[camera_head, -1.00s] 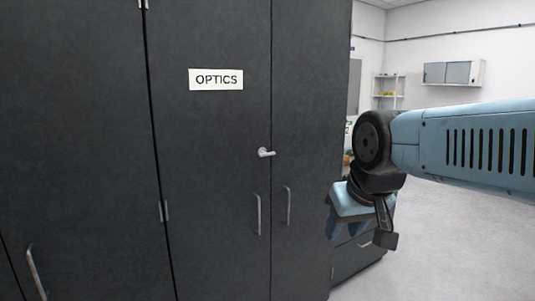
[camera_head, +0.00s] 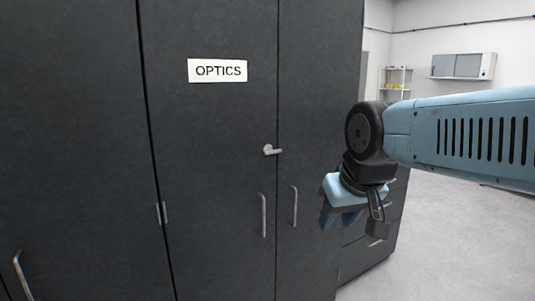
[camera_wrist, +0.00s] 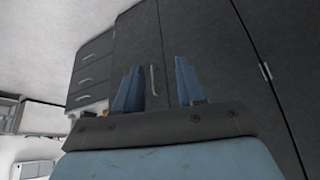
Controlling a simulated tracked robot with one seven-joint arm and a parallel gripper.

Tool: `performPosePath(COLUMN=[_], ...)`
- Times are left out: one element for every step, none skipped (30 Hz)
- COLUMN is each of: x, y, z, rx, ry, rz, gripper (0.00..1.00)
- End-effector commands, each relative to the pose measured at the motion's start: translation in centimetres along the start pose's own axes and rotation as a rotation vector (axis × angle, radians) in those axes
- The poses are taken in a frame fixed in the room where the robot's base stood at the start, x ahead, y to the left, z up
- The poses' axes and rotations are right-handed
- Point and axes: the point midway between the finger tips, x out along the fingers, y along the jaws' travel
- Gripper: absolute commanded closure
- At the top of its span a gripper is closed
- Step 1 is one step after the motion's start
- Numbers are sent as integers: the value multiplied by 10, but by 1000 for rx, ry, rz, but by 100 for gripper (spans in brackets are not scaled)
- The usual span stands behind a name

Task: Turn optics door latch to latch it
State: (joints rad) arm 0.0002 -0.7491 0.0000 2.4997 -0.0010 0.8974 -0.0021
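The optics door latch (camera_head: 271,150) is a small silver lever on the dark cabinet door, near that door's right edge. Its lever points right, roughly level, across the seam between two doors. The optics door (camera_head: 215,140) carries a white sign reading OPTICS (camera_head: 217,70) and looks closed. My gripper (camera_head: 343,222) is to the right of and below the latch, clear of the cabinet front, partly hidden by my wrist. In the wrist view my gripper (camera_wrist: 156,88) shows two blue fingers spread apart with nothing between them. The latch cannot be made out there.
Vertical door handles (camera_head: 264,215) stand out below the latch, one on each side of the seam. A drawer unit (camera_head: 372,240) stands right of the cabinet. Open floor (camera_head: 455,235) lies at the right. A shelf (camera_head: 397,80) and wall cabinet (camera_head: 463,66) are far back.

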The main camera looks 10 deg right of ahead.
Motion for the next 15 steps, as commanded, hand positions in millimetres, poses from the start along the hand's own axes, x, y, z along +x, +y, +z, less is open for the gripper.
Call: performPosePath(x=[1, 2, 5, 8, 11, 16, 20, 25, 32, 36, 42, 48, 53, 58, 65], y=[1, 2, 4, 6, 9, 13, 16, 20, 25, 29, 32, 37, 40, 43, 47], z=[-3, -6, -12, -18, -25, -37, -47, -58, -73, -85, -97, -113, -125, -136, -151], rx=[-7, -15, -29, -48, -70, -104, -135, -168, -219, -259, -303, -360, -404, -449, -507], ry=[5, 12, 24, 37, 53, 79, 101, 124, 158, 186, 212, 247, 272, 299, 332], rz=[4, 7, 15, 22, 32, 48, 62, 78, 101, 119, 137, 162, 180, 198, 221], gripper=[61, 61, 61, 61, 61, 61, 61, 61, 61, 61, 61, 61, 61, 61, 61])
